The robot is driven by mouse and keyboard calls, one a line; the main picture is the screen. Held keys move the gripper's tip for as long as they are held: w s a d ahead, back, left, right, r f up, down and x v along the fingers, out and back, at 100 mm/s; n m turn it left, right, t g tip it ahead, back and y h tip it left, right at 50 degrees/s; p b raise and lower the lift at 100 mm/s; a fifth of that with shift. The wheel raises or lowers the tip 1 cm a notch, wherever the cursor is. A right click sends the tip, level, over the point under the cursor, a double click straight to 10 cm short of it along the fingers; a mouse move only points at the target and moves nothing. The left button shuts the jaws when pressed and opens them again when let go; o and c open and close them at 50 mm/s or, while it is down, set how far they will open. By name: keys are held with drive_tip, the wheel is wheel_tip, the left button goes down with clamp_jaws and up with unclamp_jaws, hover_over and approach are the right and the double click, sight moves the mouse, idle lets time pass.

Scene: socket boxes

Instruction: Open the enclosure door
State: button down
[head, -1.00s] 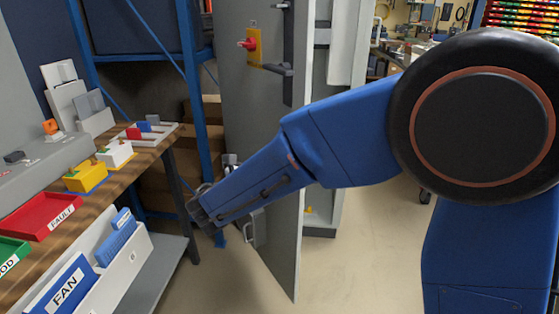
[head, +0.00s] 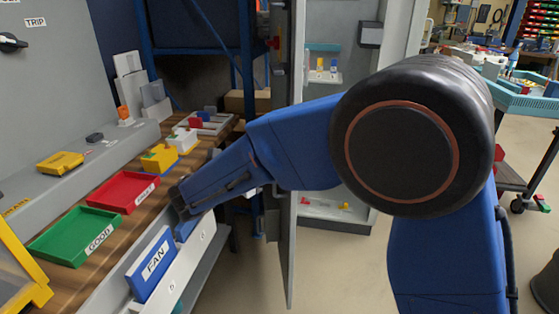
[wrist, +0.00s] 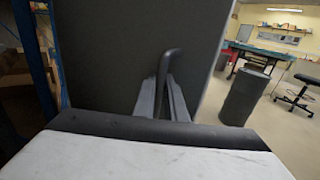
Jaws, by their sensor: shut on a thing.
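The grey enclosure door (head: 287,250) stands swung out from the enclosure (head: 345,190) and shows nearly edge-on in the head view. The enclosure's inside is visible to the right of it, with small parts on its shelves. In the wrist view the door is a dark grey panel (wrist: 110,60) with a dark bar handle (wrist: 168,62) near its right edge. My gripper (wrist: 164,98) is shut on this handle, one finger on each side. In the head view my blue arm crosses in front of the door, and the gripper's hold is not clear there.
A wooden bench at left holds a red tray (head: 122,191), a green tray (head: 74,236) and yellow boxes. A white bin with a blue FAN panel (head: 151,264) hangs at its front. A blue rack stands behind. Floor at right is open, with a cart (head: 520,180) beyond.

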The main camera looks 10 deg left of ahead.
drive_tip(key=shift+w+a+r, duration=0.1)
drive_tip(key=shift+a+r, duration=0.05)
drive_tip(key=shift+a, duration=0.15)
